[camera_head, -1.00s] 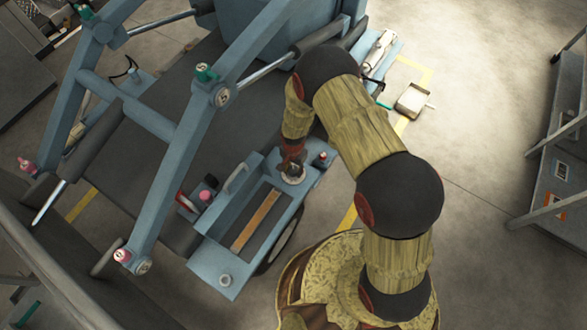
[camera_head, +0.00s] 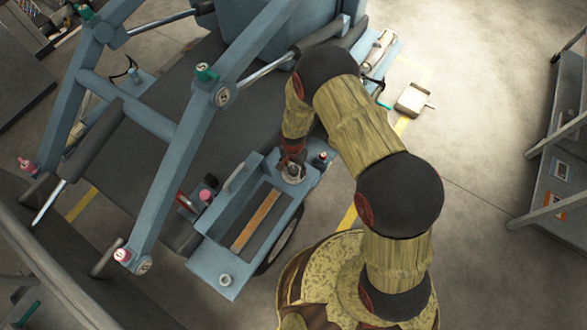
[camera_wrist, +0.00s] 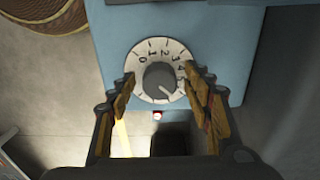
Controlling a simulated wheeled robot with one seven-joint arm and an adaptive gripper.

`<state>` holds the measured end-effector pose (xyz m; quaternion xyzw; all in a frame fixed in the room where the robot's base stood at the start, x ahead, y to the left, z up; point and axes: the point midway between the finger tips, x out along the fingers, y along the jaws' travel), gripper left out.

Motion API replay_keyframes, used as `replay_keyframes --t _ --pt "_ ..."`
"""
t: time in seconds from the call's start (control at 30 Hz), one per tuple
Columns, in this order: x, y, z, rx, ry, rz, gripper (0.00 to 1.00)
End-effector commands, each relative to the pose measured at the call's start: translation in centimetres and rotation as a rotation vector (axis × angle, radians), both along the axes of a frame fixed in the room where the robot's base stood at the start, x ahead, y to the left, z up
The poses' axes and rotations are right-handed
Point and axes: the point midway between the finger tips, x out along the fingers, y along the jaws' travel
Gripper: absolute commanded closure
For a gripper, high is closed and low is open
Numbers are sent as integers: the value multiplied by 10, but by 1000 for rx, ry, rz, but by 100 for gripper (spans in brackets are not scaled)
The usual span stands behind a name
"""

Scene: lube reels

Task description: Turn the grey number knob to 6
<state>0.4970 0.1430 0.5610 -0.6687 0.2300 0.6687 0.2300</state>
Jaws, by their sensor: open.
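The dark grey number knob (camera_wrist: 160,78) sits at the centre of a round white dial (camera_wrist: 142,84) on a pale blue panel in the wrist view. Numbers 0 to 4 read along the dial's upper arc; the lower right part is hard to read. The knob's narrow end seems to point to the lower right. My gripper (camera_wrist: 158,75) is open, one finger at each side of the dial, with a gap to the knob on both sides. In the head view my gripper (camera_head: 292,160) is over the dial (camera_head: 293,174) at the panel's upper right end.
The blue panel (camera_head: 215,256) has a handle (camera_head: 237,178), an orange-brown strip (camera_head: 256,219) and a small knob (camera_head: 226,280). A black and red fitting (camera_head: 320,158) stands close right of the dial. Large blue struts (camera_head: 185,165) rise to the left.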

Motion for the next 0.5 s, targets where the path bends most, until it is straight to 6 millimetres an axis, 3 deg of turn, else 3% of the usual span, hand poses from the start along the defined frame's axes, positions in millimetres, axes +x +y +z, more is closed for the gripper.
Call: replay_keyframes --t 0.27,0.5 --pt "1 0 9 0 -1 0 50" --pt "2 1 52 1 -5 0 50"
